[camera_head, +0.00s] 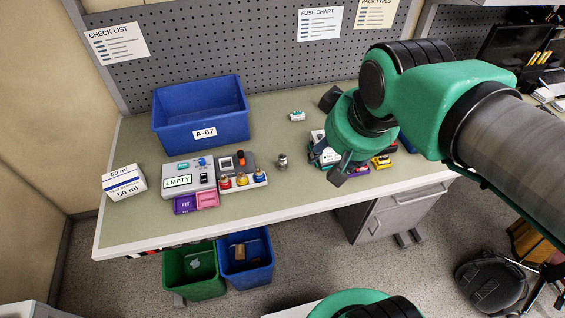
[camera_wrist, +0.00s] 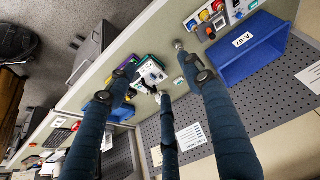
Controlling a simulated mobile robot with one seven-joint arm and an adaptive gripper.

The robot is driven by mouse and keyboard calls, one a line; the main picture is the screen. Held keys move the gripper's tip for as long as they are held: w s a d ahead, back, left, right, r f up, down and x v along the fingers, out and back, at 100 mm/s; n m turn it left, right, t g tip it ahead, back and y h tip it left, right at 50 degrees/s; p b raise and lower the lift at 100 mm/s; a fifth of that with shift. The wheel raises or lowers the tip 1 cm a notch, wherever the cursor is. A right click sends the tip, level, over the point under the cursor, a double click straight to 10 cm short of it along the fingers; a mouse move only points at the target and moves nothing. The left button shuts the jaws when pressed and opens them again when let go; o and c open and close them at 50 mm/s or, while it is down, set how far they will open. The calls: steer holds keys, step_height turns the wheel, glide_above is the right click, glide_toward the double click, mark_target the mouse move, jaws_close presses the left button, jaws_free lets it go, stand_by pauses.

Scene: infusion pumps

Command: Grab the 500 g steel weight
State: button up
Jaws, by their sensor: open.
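The steel weight (camera_head: 283,160) is a small grey knobbed cylinder standing upright on the bench, right of the row of coloured knobs. It also shows in the wrist view (camera_wrist: 178,44), near the tip of the right-hand finger. My gripper (camera_head: 343,172) is to the right of the weight in the head view, above a group of small items that it partly hides.
The blue A-67 bin (camera_head: 201,128) stands at the back left. A grey EMPTY unit (camera_head: 190,177) and a 50 ml box (camera_head: 124,182) are left of the weight. A small white-green item (camera_head: 297,116) lies behind it. Bench space around the weight is mostly clear.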

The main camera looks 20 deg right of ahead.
steer(key=w+f+n+g, duration=0.1)
steer(key=w+f, duration=0.1)
steer(key=w, duration=0.7)
steer(key=n+g+p, duration=0.2)
steer(key=n+g, duration=0.2)
glide_above(282, 156)
step_height(282, 156, down, 24)
steer(key=shift+s+d+r, duration=0.1)
steer(key=shift+d+r, duration=0.05)
steer(key=shift+f+b, duration=0.75)
steer(key=shift+f, duration=3.55)
steer(key=shift+f, duration=0.1)
steer(key=shift+f+b, duration=0.45)
steer(key=shift+f, duration=2.05)
